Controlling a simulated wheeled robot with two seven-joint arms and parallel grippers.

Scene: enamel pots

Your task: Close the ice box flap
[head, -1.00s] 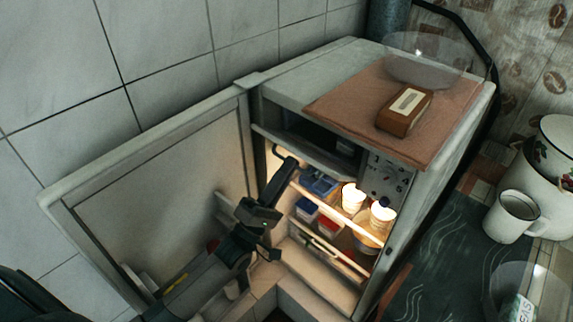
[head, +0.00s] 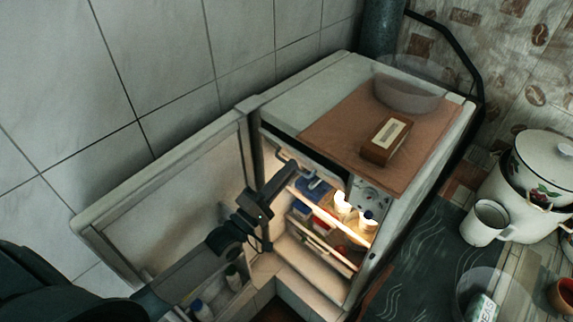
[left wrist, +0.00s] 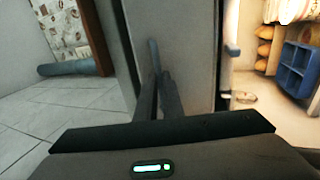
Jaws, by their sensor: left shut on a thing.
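The small fridge (head: 437,135) stands with its door (head: 165,205) swung wide open to the left. The ice box flap (head: 308,150) is a grey panel at the top of the lit inside; its exact angle is hard to tell. My left gripper (head: 287,165) reaches in between door and body, fingers at the flap's left part. In the left wrist view, the gripper's fingers (left wrist: 160,85) are closed against a large grey panel (left wrist: 190,45), seemingly the flap. The contact itself is partly hidden. My right gripper is not in view.
Inside are lit shelves with blue and red tubs (head: 310,188) and white jars (head: 342,205). On top lie a brown mat (head: 330,135), a brown box (head: 386,138) and a clear bowl (head: 408,95). A mug (head: 486,222) and enamel pot (head: 548,165) stand right. Door shelves hold bottles.

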